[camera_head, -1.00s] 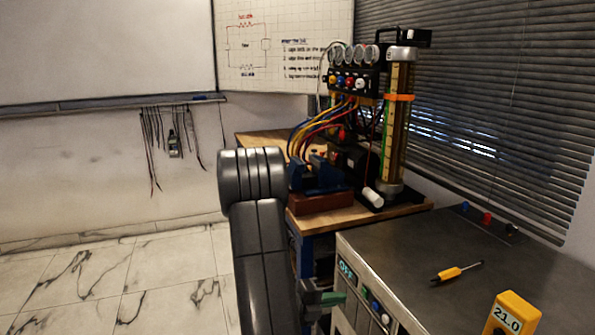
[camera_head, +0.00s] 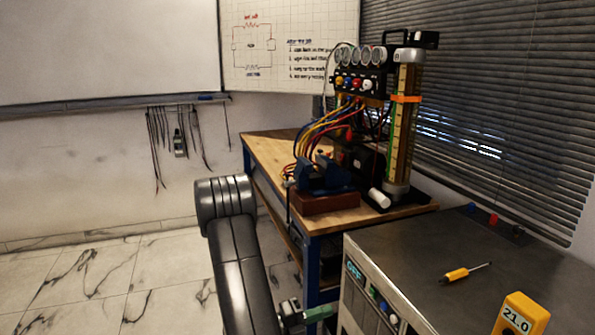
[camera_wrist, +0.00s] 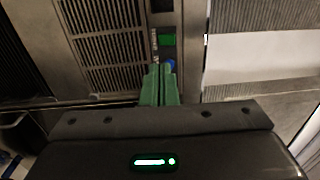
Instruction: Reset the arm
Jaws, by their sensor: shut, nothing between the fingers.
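My arm (camera_head: 240,255) rises from the bottom of the head view, left of the wooden bench. My gripper (camera_head: 322,312) has green fingers and shows low in the head view, by the left side of the grey metal cabinet (camera_head: 440,245). In the wrist view my gripper (camera_wrist: 160,80) is shut and empty, its green fingers side by side.
The wooden bench (camera_head: 275,150) holds a blue vise (camera_head: 325,178), a gauge rig (camera_head: 355,85) with coloured hoses and a tall column (camera_head: 403,130). A screwdriver (camera_head: 465,272) and a yellow meter (camera_head: 520,316) are on the cabinet top. Open floor (camera_head: 130,275) lies left.

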